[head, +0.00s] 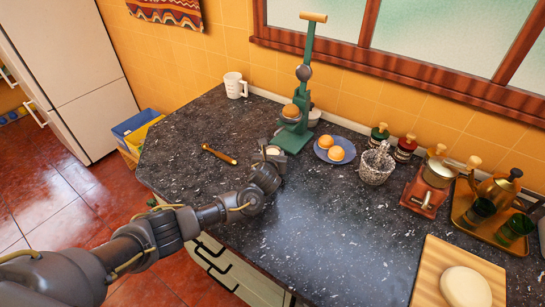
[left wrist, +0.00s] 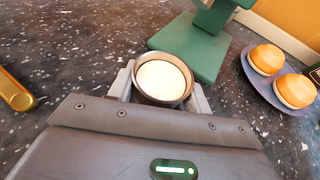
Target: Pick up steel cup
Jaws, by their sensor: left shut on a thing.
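The steel cup (left wrist: 162,82) is round, with a dark metallic rim and a pale inside, seen from above in the left wrist view. In the head view only a small part of the cup (head: 272,150) shows at the end of my left arm. My left gripper (left wrist: 160,84) is shut on the cup, with one finger on each side of it. In the head view the left gripper (head: 271,152) is beside the base of the green press. I cannot tell whether the cup touches the counter. My right gripper is not in view.
The green press (head: 295,138) stands just beyond the cup, with an orange on it. A blue plate (head: 322,156) with two orange halves is to the right. A brass-ended wooden tool (head: 219,154) lies left. The speckled counter (head: 310,220) is clear in front.

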